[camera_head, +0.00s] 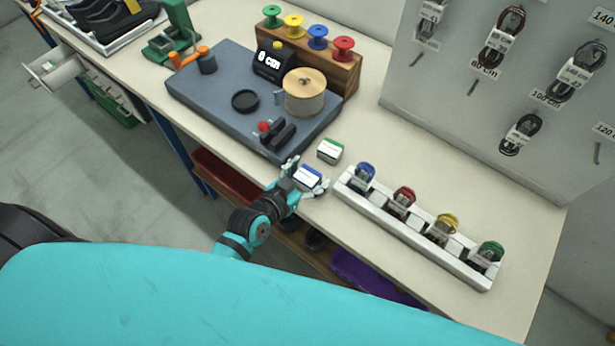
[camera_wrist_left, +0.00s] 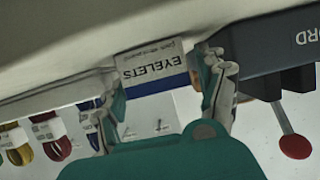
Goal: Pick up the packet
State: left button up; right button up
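A small white packet with a blue band (camera_head: 308,177) sits near the front edge of the workbench. In the left wrist view the packet (camera_wrist_left: 153,72) reads EYELETS. My left gripper (camera_head: 307,180) is at it, with one finger on each side. In the left wrist view the gripper (camera_wrist_left: 165,88) looks open around the packet, with a small gap at the right finger. Contact at the left finger is unclear. A similar white packet with a green band (camera_head: 329,150) lies just behind it. My right gripper is out of view.
A white rack (camera_head: 415,228) of coloured lace bundles stands to the right. A grey-blue station (camera_head: 215,80) with a cord spool (camera_head: 304,92) and red-knobbed lever (camera_head: 264,127) is to the left. A pegboard (camera_head: 455,75) rises behind. A purple bin (camera_head: 365,278) is below the bench.

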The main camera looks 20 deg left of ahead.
pick_arm(q)
jog(key=c, duration=1.1)
jog(key=shift+o, duration=0.2)
jog(key=shift+r, duration=0.6)
notch_tip(320, 180, up, 3)
jog(key=shift+w+f+b, duration=0.1)
jog(key=shift+b, duration=0.2)
jog(key=s+a+b, duration=0.4)
jog(key=s+a, duration=0.3)
jog(key=a, duration=0.7)
notch_tip(320, 180, up, 14)
jog(key=n+y, duration=0.4)
send_over(308, 175)
jog(key=a, duration=0.6)
jog(key=shift+s+f+t, duration=0.2)
jog(key=shift+s+t, duration=0.05)
jog(key=shift+t, duration=0.05)
